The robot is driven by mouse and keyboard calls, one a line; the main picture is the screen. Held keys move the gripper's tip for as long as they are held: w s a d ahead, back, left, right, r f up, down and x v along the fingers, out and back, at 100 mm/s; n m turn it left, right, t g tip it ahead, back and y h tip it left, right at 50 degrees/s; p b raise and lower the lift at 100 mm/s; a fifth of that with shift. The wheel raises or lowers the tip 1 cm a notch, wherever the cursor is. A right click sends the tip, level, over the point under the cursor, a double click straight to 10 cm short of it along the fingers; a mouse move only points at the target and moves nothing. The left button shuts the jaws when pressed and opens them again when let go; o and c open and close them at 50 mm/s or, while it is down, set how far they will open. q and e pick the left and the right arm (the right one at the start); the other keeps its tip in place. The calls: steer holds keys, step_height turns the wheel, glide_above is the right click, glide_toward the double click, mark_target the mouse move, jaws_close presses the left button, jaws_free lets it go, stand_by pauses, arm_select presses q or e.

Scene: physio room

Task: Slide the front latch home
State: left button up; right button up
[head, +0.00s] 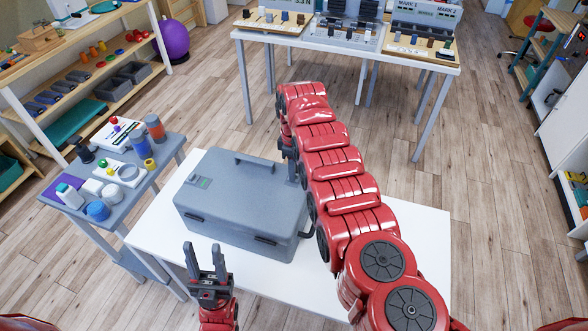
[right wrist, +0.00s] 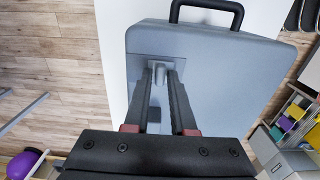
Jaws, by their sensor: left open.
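A grey case (head: 235,205) with a top handle lies closed on a white table. My left gripper (head: 205,262) is open and empty in front of the case. My right gripper (head: 290,160) is at the case's right side, partly hidden by its own arm. In the right wrist view its fingers (right wrist: 162,75) reach to a small latch knob (right wrist: 159,66) on a grey plate on the case. The knob shows between the fingertips; whether they grip it is unclear.
A black handle (right wrist: 207,8) stands out from the case's edge. A small grey table (head: 130,190) with bottles and pots stands close on the left. A display table (head: 345,45) is at the back. White table top (head: 430,235) is bare on the right.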

jaws_close()
stand_by(1.1)
